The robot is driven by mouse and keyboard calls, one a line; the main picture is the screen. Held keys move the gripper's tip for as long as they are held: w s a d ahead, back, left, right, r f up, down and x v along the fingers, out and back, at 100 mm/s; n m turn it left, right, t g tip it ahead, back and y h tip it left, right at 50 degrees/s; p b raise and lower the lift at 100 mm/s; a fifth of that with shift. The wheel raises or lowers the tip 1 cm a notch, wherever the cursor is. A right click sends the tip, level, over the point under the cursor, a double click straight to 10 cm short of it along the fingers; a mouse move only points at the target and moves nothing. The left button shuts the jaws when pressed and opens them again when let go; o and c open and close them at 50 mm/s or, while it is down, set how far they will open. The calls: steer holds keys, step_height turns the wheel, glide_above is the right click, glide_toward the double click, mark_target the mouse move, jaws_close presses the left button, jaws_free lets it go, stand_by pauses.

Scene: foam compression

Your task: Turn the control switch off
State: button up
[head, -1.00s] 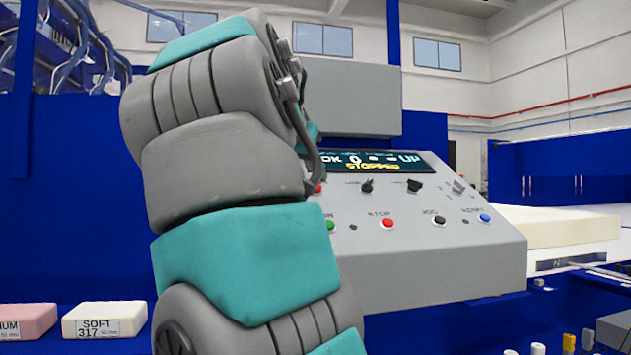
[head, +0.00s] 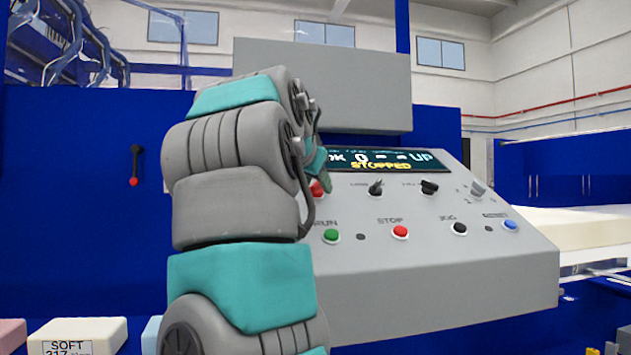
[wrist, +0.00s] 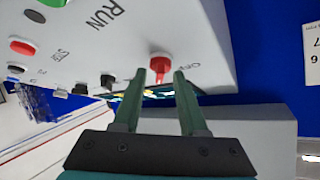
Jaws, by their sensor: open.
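The red control switch (wrist: 160,66) is a knob on the sloped grey panel, with a partly hidden label beside it. It also shows in the head view (head: 317,188), partly covered by my arm. My gripper (wrist: 158,80) is open, with its two green fingers pointing at the panel and the red knob seen between their tips. I cannot tell whether the fingers touch it. In the head view the gripper is mostly hidden behind my arm. The display (head: 385,160) above the knobs reads STOPPED.
The panel also has a green RUN button (head: 331,236), a red STOP button (head: 400,231), a black JOG button (head: 459,229) and a blue button (head: 510,226). Two black selectors (head: 376,188) sit right of the red knob. A SOFT foam block (head: 80,334) lies lower left.

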steer(key=shift+w+f, duration=0.1)
steer(key=shift+w, duration=0.15)
jaws_close()
